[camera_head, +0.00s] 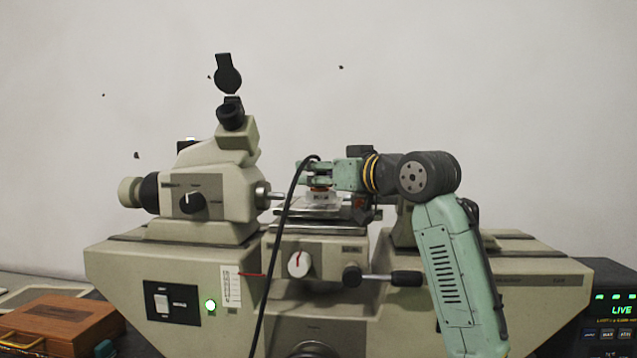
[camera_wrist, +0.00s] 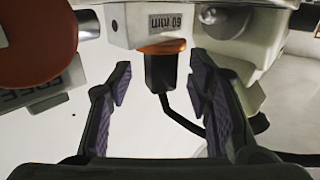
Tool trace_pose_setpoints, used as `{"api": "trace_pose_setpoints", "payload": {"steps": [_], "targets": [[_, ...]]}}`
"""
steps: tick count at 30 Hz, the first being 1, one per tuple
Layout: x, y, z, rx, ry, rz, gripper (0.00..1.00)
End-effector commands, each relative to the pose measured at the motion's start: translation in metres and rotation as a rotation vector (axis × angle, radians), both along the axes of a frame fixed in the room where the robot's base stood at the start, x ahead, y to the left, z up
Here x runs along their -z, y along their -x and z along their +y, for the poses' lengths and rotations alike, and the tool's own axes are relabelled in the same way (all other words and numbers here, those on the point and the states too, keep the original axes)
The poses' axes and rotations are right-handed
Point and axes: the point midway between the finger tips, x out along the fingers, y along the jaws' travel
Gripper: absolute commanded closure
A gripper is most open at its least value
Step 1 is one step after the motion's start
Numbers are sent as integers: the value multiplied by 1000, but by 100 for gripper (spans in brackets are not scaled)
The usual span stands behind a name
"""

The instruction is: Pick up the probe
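The probe (camera_wrist: 160,72) looks like a small black block with a black cable. In the wrist view it sits between my fingers, with visible gaps on both sides. My gripper (camera_wrist: 159,80) is open, and its purple-lined fingers do not appear to touch the probe. In the head view my gripper (camera_head: 306,172) reaches in from the right, just above the machine's middle stage. The black cable (camera_head: 276,260) arches up beside the gripper and hangs down in front of the machine. The probe's body cannot be made out clearly in the head view.
An orange-red disc (camera_wrist: 35,45) is at left. The machine's eyepiece head (camera_head: 205,190) stands left of my gripper. A wooden case (camera_head: 60,324) is at lower left.

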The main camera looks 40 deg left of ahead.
Motion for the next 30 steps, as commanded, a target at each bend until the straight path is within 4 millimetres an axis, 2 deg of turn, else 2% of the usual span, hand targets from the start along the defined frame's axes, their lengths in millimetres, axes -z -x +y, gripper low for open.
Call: {"api": "trace_pose_setpoints", "payload": {"steps": [2, 19, 30], "targets": [[0, 0, 0, 0, 0, 0, 61], [0, 0, 0, 0, 0, 0, 99], [-1, 0, 0, 0, 0, -1, 100]]}}
